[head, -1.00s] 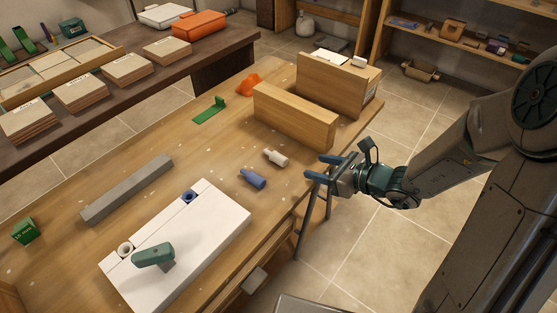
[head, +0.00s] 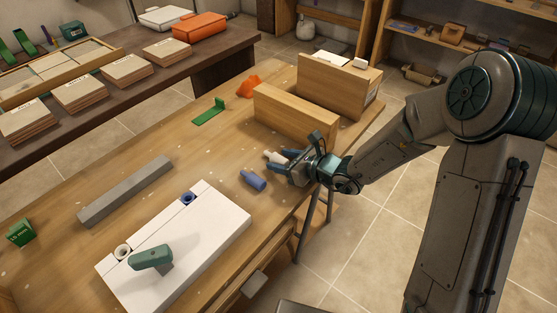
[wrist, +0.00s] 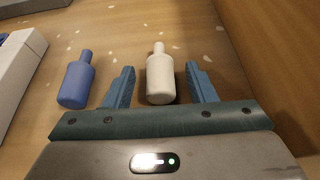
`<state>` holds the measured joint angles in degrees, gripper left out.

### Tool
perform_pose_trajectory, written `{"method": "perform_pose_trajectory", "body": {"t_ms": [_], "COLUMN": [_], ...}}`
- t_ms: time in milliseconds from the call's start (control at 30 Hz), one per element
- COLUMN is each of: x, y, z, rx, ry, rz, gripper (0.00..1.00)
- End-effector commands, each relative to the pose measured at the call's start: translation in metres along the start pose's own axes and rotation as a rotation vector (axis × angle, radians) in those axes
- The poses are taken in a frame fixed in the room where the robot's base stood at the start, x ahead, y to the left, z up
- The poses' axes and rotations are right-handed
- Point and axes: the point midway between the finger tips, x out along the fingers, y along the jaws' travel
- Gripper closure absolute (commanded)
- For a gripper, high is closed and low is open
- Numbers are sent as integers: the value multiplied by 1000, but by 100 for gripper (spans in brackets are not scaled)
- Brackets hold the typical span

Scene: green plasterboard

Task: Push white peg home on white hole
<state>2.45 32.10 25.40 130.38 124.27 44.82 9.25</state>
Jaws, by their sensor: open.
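The white peg (wrist: 160,78) lies on its side on the wooden table, its thin end pointing away from my gripper in the wrist view. In the head view the white peg (head: 274,157) is partly hidden by my gripper (head: 281,159). My gripper (wrist: 160,86) is open, with one blue finger on each side of the peg and gaps showing on both sides. The white-rimmed hole (head: 123,252) is near the left end of the white board (head: 222,229), and the blue-rimmed hole (head: 188,198) is at its far edge.
A blue peg (head: 253,181) lies just left of my gripper. A green mallet-like tool (head: 151,257) rests on the white board. Wooden blocks (head: 295,112) stand behind my gripper, and a grey bar (head: 126,190) lies left of the board.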

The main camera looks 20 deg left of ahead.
Motion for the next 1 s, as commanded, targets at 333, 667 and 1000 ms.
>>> {"method": "perform_pose_trajectory", "body": {"t_ms": [333, 667, 1000], "x": [0, -2, -24], "y": [0, 0, -1], "z": [0, 4, 57], "rx": [0, -2, -6], "ry": [-1, -1, -3], "rz": [0, 0, -3], "gripper": [97, 100, 100]}}
